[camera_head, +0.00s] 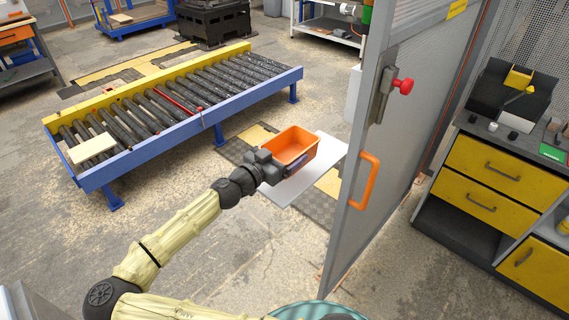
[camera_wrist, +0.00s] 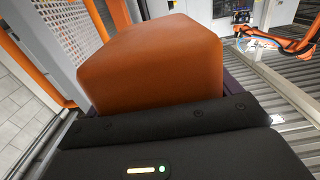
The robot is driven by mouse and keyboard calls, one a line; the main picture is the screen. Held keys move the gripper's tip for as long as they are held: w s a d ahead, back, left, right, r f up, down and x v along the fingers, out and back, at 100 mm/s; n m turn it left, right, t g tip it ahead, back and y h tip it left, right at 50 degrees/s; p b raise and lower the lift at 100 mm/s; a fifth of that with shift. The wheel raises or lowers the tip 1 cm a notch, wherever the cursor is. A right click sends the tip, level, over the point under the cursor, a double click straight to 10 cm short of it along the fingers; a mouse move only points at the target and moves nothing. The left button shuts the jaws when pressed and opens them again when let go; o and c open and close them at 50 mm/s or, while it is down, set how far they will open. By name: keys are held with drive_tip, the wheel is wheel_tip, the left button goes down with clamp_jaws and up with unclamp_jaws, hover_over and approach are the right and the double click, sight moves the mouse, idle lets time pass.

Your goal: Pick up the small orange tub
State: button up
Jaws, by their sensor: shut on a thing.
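The small orange tub (camera_head: 290,146) is an open-topped, rectangular tub near the middle of the head view. My gripper (camera_head: 292,164) is at its near side and shut on it. In the wrist view the orange side of the tub (camera_wrist: 150,62) fills the upper middle, right beyond the dark gripper body. The fingertips are mostly hidden there. A pale flat board (camera_head: 330,153) shows below and behind the tub. I cannot tell whether the tub touches it.
A roller conveyor (camera_head: 208,118) with blue and yellow rails runs left of the tub, carrying a pale board (camera_head: 91,147) at its near end. A grey panel door (camera_head: 385,150) with an orange handle stands close on the right. A yellow-drawered workbench (camera_head: 490,172) is farther right.

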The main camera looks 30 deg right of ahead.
wheel_tip(320, 180, up, 5)
drive_tip(key=shift+r, duration=0.1)
idle(0.6)
